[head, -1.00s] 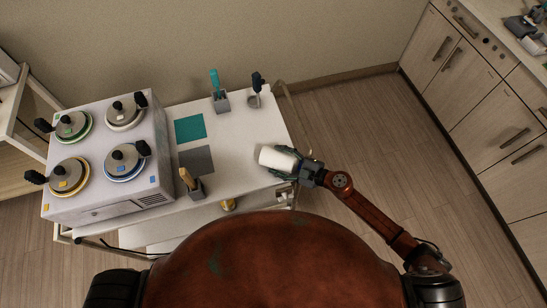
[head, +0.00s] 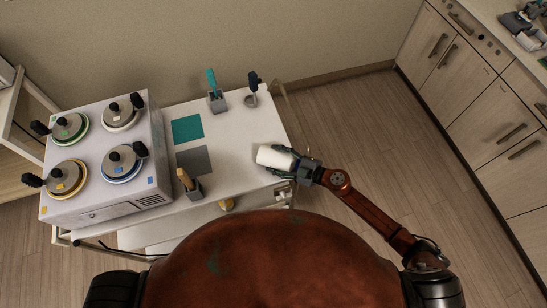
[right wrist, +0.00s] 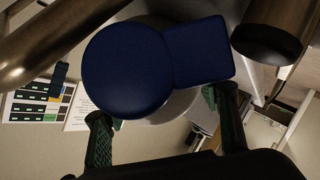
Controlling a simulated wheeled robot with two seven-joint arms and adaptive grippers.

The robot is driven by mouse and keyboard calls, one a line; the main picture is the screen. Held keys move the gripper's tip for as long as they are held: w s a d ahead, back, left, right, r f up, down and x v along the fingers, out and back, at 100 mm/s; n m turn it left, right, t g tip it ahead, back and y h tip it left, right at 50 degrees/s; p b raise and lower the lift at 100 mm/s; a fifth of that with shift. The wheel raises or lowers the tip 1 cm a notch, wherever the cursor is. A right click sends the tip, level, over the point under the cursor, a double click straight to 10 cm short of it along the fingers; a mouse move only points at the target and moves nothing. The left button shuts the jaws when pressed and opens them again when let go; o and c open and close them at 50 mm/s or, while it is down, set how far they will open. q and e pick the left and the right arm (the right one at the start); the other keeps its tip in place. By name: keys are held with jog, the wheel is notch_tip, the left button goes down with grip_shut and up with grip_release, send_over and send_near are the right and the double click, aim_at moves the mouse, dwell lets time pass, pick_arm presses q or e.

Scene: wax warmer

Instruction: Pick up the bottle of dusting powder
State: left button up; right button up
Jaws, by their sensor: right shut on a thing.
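The white bottle (head: 274,157) is at the right end of the white trolley top, its long side showing in the head view. My right gripper (head: 292,166) is shut on it from the right side. I cannot tell whether the bottle touches the trolley top. In the right wrist view, a dark blue round shape with a squarish tab (right wrist: 128,72) fills the space ahead of the fingers; it looks like the bottle's cap end. A pale rounded part of the bottle (right wrist: 178,106) shows behind it, between the green-lined fingers (right wrist: 165,118). My left gripper is out of view.
The trolley top (head: 235,165) also holds a warmer (head: 100,205) with several lidded pots, a teal mat (head: 188,129), a grey mat (head: 194,160), and holders with a teal tool (head: 217,103), a dark tool (head: 252,98) and wooden sticks (head: 190,190). Open floor lies to the right.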

aim_at(270, 152)
jog(key=shift+r+p, duration=0.3)
jog(key=shift+r, duration=0.2)
notch_tip(270, 152, up, 3)
jog(key=shift+f+p, duration=0.2)
jog(key=shift+p, duration=0.5)
jog(key=s+d+r+p, duration=0.1)
jog(key=s+r+p, duration=0.2)
jog(key=s, duration=0.4)
jog(key=s+d+r+p, duration=0.2)
jog(key=s+r, duration=0.4)
jog(key=shift+s+r+p, duration=0.25)
jog(key=shift+s+p, duration=0.1)
jog(key=shift+p, duration=0.05)
jog(key=o, duration=1)
jog(key=shift+a, duration=0.1)
jog(key=c, duration=0.9)
